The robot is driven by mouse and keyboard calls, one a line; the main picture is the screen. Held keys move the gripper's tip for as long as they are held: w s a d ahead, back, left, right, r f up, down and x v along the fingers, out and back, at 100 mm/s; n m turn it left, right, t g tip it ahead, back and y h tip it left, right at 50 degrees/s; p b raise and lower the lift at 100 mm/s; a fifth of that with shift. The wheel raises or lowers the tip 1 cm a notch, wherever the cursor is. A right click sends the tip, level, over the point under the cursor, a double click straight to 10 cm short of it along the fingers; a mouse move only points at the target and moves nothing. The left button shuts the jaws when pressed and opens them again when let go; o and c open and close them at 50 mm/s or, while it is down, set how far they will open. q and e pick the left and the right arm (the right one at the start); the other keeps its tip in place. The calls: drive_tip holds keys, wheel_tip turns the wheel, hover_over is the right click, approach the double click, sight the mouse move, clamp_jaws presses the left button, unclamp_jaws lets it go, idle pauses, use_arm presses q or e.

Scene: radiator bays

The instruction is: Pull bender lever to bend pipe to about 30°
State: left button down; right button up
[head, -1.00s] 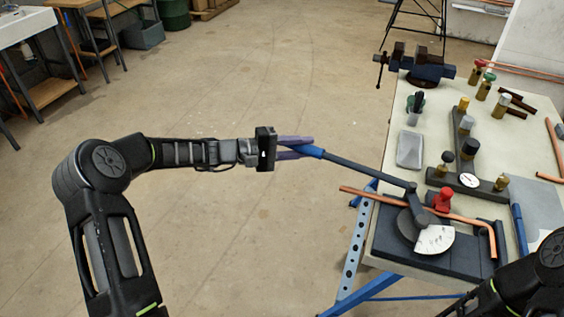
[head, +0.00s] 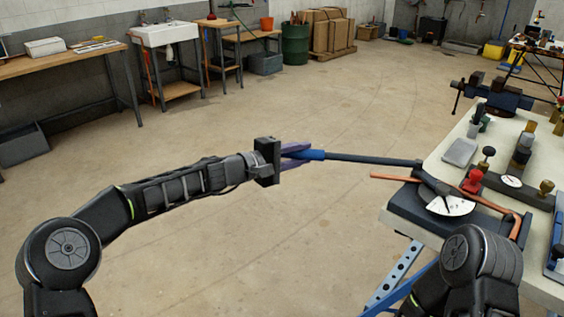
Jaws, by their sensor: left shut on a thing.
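My left gripper (head: 296,154) is shut on the blue grip of the bender lever (head: 370,159). The lever's dark bar runs right from the gripper, nearly level in the picture, to the bender at the bench corner. The bender has a white angle dial (head: 450,206) and a red knob (head: 474,180) beside it. A copper pipe (head: 395,177) passes through the bender. Its left end sticks out past the bench edge and its right end (head: 516,226) is bent toward me. The dial markings are too small to read. My right arm shows at the lower right, but its gripper is out of view.
The bench top (head: 555,273) carries a vise (head: 497,95), a grey tray (head: 460,152), and a dark manifold with a gauge (head: 511,181) behind the bender. My right arm is close to the bench's front edge. The floor left of the bench is clear.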

use_arm(q)
drive_tip(key=shift+s+f, duration=0.3)
drive_tip(key=shift+s, duration=0.1)
drive_tip(key=c, duration=1.5)
unclamp_jaws()
drive_tip(key=shift+c, duration=0.2)
drive_tip(key=o, duration=0.4)
drive_tip(key=shift+a+r, duration=0.15)
drive_tip(key=shift+r, duration=0.05)
drive_tip(key=shift+s+a, duration=0.25)
drive_tip(key=shift+a, duration=0.3)
drive_tip(key=b+v, duration=0.1)
drive_tip(key=v, duration=0.5)
drive_tip(key=shift+s+a+b, duration=0.15)
drive_tip(key=shift+s+b, duration=0.15)
